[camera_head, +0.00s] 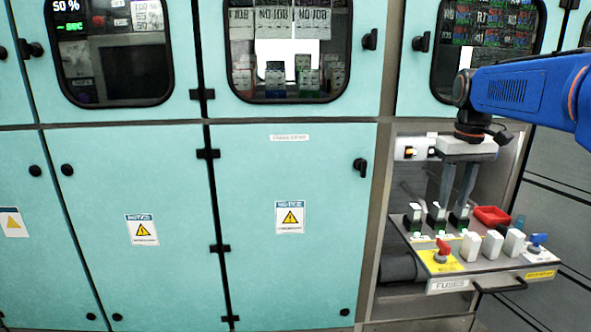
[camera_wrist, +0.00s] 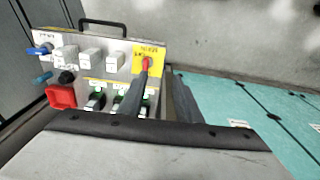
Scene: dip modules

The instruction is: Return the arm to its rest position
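My blue arm (camera_head: 535,92) reaches in from the right in the head view, over a pull-out shelf. My gripper (camera_head: 452,205) points down, its two long grey fingers apart with nothing visible between them. In the wrist view the fingers of my gripper (camera_wrist: 161,78) also stand apart, with the shelf behind the left one. In the head view the fingertips appear close to the row of dark and green modules (camera_head: 436,217); whether they touch any is unclear.
The shelf (camera_head: 447,286), labelled FUSES, carries a red bin (camera_head: 491,215), white blocks (camera_head: 493,244), a red knob (camera_head: 443,250) on yellow and a blue knob (camera_head: 538,240). A handle (camera_head: 500,287) sticks out in front. Closed teal cabinets (camera_head: 290,180) stand left.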

